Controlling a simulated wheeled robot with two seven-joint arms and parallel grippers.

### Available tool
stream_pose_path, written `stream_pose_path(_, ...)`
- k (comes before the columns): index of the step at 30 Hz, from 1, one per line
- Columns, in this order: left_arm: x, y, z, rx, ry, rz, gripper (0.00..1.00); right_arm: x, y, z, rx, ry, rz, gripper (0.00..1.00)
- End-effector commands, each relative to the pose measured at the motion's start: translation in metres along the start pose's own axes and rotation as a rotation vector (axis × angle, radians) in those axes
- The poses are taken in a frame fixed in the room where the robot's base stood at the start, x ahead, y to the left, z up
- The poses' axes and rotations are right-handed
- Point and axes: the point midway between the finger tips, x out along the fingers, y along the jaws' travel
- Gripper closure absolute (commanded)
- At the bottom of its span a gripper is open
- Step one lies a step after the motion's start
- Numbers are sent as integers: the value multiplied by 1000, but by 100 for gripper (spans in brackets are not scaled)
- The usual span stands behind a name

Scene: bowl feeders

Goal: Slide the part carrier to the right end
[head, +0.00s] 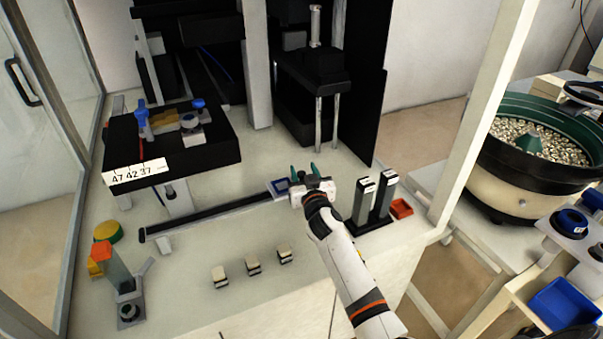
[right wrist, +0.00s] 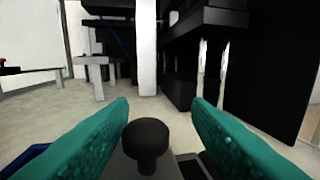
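The part carrier (head: 281,188) shows as a small blue-framed piece on the dark rail (head: 215,213), at the right part of the rail that I can see. My right gripper (head: 305,171) is just right of the blue frame and covers part of the carrier and rail. In the right wrist view, its two teal fingers (right wrist: 155,125) are apart, one on each side of a black knob (right wrist: 150,140) on a grey plate. A blue edge (right wrist: 28,160) shows at the lower left. My left gripper is not in view.
Two upright grey-and-black blocks (head: 374,197) and a red tray (head: 401,208) stand right of my right gripper. A black machine (head: 315,70) with posts rises behind. A bowl feeder (head: 530,165) stands far right.

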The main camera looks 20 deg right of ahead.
Motion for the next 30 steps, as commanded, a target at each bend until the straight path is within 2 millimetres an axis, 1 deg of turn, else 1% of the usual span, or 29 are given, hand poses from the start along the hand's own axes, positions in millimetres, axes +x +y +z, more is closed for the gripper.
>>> stream_pose_path(7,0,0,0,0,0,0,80,-1,2,0,1,0,3,56)
stream_pose_path(11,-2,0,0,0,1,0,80,-12,2,0,3,0,4,56)
stream_pose_path(14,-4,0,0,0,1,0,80,-28,2,0,1,0,4,56)
stream_pose_path(21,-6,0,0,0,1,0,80,-81,1,-1,3,1,3,56)
stream_pose_path(24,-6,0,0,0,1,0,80,-98,0,-1,3,2,2,56)
stream_pose_path(27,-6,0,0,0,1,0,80,-111,0,-1,2,1,1,56)
stream_pose_path(30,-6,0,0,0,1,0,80,-118,0,-1,2,0,1,56)
